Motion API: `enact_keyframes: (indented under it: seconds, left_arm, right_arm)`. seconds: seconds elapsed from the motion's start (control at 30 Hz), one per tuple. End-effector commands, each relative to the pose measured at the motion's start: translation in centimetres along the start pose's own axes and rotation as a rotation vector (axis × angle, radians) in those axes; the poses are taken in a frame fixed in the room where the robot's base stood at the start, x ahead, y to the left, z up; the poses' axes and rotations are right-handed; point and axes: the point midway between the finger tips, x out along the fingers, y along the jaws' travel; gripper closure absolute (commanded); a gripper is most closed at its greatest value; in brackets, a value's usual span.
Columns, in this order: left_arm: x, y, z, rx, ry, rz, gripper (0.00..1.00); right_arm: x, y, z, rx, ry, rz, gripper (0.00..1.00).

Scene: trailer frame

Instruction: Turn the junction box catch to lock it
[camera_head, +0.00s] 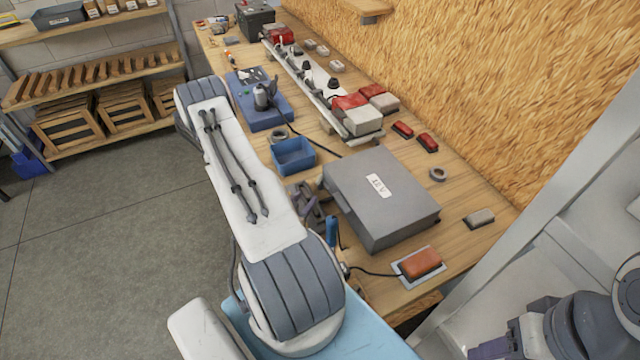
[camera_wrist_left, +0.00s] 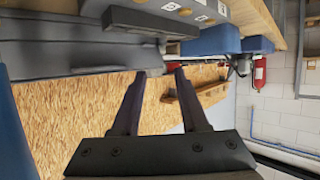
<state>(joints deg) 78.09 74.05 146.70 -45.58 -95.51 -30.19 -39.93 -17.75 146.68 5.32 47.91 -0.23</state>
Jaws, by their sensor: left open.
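The grey junction box (camera_head: 378,200) lies closed on the wooden bench, with a white label on its lid. My left arm reaches across the head view, and my left gripper (camera_head: 312,205) is by the box's left side, partly hidden by the arm. In the left wrist view, my left gripper (camera_wrist_left: 160,73) is open with nothing between its fingers. A grey surface (camera_wrist_left: 50,40), seemingly the box, and a dark bar (camera_wrist_left: 148,20) lie beyond the fingertips; I cannot tell whether the bar is the catch. My right gripper (camera_head: 510,345) is at the bottom right, partly cut off.
A blue tray (camera_head: 293,156) stands just behind the left gripper. An orange-red lamp (camera_head: 420,264) on a plate, with a cable, sits in front of the box. A power strip (camera_head: 310,80) and red and grey blocks lie farther back. A chipboard wall (camera_head: 480,80) bounds the bench.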

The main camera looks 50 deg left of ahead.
Motion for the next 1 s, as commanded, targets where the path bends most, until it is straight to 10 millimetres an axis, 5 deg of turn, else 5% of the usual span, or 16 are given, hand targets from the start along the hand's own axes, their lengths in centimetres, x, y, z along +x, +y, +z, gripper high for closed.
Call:
enact_keyframes:
  seconds: [0.37,0.43,0.7,1.0]
  left_arm:
    - [5.1,-0.5,0.5,0.005,0.005,-0.006,0.56]
    - [6.1,-0.5,-0.4,0.002,0.001,-0.004,0.56]
    - [9.5,-0.4,-0.2,0.000,-0.001,-0.006,0.56]
    - [10.1,-0.4,-0.1,-0.001,-0.001,-0.006,0.56]
  right_arm:
    - [5.4,0.4,0.3,0.007,0.000,0.000,0.50]
    - [3.8,0.3,0.2,0.007,-0.001,0.000,0.50]
    - [2.8,0.2,0.1,0.005,0.001,0.000,0.50]
    - [2.8,0.2,0.1,0.005,0.000,0.000,0.50]
